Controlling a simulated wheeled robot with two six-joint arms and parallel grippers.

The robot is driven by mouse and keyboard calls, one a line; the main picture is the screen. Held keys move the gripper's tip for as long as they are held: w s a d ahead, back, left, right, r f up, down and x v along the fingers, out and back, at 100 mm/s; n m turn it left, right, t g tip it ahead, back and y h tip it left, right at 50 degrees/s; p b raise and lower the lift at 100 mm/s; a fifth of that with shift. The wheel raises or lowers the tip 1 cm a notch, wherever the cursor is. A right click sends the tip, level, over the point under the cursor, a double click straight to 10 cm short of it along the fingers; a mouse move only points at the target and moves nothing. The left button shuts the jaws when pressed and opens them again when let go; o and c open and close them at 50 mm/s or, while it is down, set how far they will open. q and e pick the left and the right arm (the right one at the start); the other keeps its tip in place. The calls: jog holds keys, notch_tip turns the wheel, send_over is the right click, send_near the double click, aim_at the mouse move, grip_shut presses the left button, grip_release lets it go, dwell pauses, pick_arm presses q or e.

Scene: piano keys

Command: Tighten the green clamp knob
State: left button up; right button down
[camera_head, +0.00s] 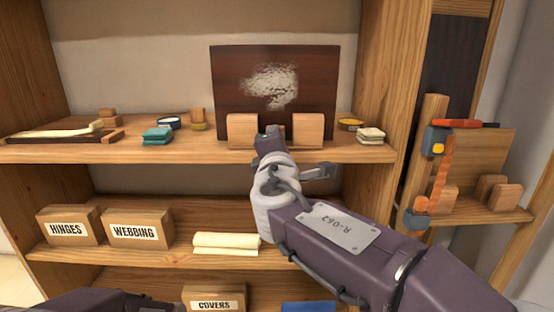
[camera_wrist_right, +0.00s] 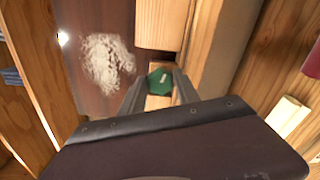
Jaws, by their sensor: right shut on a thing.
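The green clamp knob (camera_wrist_right: 160,82) sits between the two fingers of my right gripper (camera_wrist_right: 159,88) in the right wrist view. The fingers are shut on its sides. In the head view my right gripper (camera_head: 268,138) reaches the shelf's front edge, between two wooden blocks, and hides most of the knob. A dark brown panel (camera_head: 228,85) with a pale, worn patch stands upright behind the blocks (camera_head: 242,128) (camera_head: 308,128). My left gripper is not in view.
The upper shelf (camera_head: 90,152) holds teal pads (camera_head: 157,135), small tins and a cloth (camera_head: 370,135). Labelled boxes (camera_head: 68,226) and a rolled cloth (camera_head: 226,243) lie on the shelf below. An orange-and-blue tool (camera_head: 440,160) hangs at the right.

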jog(key=shift+f+m+b, duration=0.15)
jog(key=shift+m+b, duration=2.8)
jog(key=shift+m, duration=0.45)
jog(key=c, duration=0.9)
grip_release()
jog(key=s, duration=0.9)
jog(key=shift+p, duration=0.35)
